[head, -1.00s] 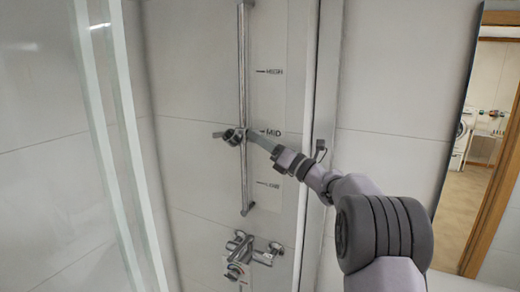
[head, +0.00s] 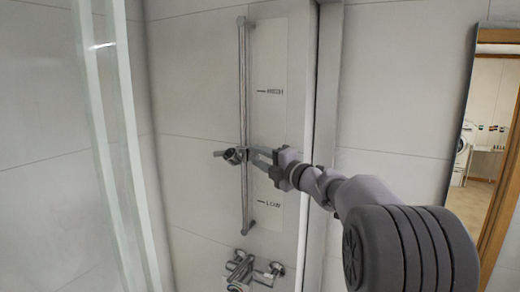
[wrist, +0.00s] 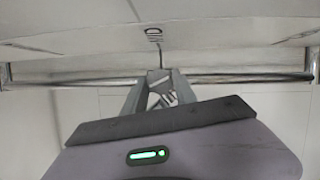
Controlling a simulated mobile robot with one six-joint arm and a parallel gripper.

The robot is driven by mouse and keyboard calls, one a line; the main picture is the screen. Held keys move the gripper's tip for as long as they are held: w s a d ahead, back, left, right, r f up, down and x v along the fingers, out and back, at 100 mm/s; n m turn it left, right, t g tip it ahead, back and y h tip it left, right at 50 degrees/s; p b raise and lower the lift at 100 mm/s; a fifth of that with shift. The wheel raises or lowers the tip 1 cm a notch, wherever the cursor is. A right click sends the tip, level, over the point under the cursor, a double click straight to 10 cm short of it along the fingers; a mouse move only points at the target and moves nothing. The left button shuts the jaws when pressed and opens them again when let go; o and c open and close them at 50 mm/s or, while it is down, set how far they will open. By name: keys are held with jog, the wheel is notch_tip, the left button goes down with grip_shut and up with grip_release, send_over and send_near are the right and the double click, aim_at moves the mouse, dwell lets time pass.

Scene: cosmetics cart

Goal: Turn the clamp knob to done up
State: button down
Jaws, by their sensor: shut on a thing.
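The shower holder clamp (head: 232,156) sits on the vertical chrome rail (head: 245,90), about midway between the upper and lower wall marks. My gripper (head: 257,155) reaches in from the right and is shut at the clamp's right side, on the clamp knob. In the wrist view the two grey fingers (wrist: 158,80) close around the small grey clamp knob (wrist: 162,93), in front of the rail, which runs across the picture. The fingers hide much of the knob, and its turn angle is hard to read.
A mixer tap (head: 245,268) is on the wall below the rail. A pale strip (head: 272,60) beside the rail carries printed height marks. A glass panel edge (head: 110,120) stands on the left. A mirror (head: 485,150) is on the right.

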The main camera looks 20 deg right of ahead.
jog(key=m+p, duration=0.1)
jog(key=p, duration=0.1)
jog(key=m+g+p, duration=0.1)
jog(key=m+p, duration=0.1)
jog(key=p, duration=0.1)
jog(key=m+p, duration=0.1)
jog(key=p, duration=0.1)
jog(key=shift+r+g+h+p, duration=0.3)
jog(key=shift+g+h+p, duration=0.1)
jog(key=shift+f+m, duration=0.15)
jog(key=shift+m, duration=0.35)
jog(key=c, duration=1)
grip_release()
